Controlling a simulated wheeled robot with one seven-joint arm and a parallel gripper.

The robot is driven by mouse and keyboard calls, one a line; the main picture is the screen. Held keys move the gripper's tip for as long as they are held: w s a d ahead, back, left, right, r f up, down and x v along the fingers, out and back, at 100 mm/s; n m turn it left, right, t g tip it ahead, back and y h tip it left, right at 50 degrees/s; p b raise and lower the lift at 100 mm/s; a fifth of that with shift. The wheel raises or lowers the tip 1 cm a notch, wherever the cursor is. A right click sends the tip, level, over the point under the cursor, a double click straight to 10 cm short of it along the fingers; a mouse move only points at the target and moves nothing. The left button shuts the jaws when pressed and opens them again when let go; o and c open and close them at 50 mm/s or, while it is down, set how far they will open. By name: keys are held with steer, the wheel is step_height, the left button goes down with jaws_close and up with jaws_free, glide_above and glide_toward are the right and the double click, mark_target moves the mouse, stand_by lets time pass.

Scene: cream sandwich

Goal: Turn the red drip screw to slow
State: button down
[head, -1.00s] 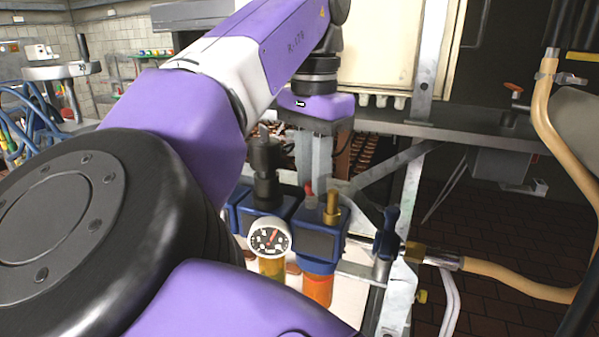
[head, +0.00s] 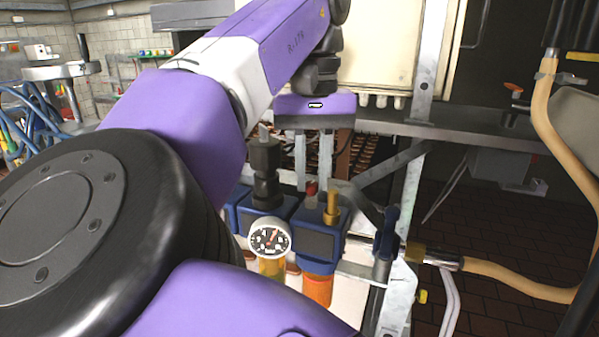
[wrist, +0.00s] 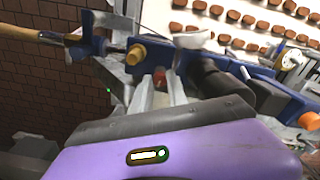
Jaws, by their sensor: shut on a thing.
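The red drip screw (head: 311,187) stands on top of the blue lubricator unit (head: 318,240), just left of a brass fitting (head: 332,206). My gripper (head: 312,188) points straight down from above, its two metal fingers on either side of the screw. In the wrist view the red screw (wrist: 159,75) shows between the fingertips (wrist: 159,84), and the jaws are shut on it. Most of the screw's lower part is hidden. I cannot read any slow mark or the screw's setting.
A black-knobbed regulator (head: 266,165) with a round gauge (head: 270,239) stands close on the left. A blue valve handle (head: 386,232) and tan hose (head: 500,280) are on the right. A metal ledge (head: 450,128) runs behind my gripper.

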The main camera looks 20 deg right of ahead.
mark_target(311, 184)
steer(key=shift+n, duration=0.9)
steer(key=c, duration=1.3)
jaws_free()
steer(key=shift+r, duration=0.1)
step_height(311, 184, up, 8)
steer(key=shift+f, duration=0.2)
steer(key=shift+a, duration=0.1)
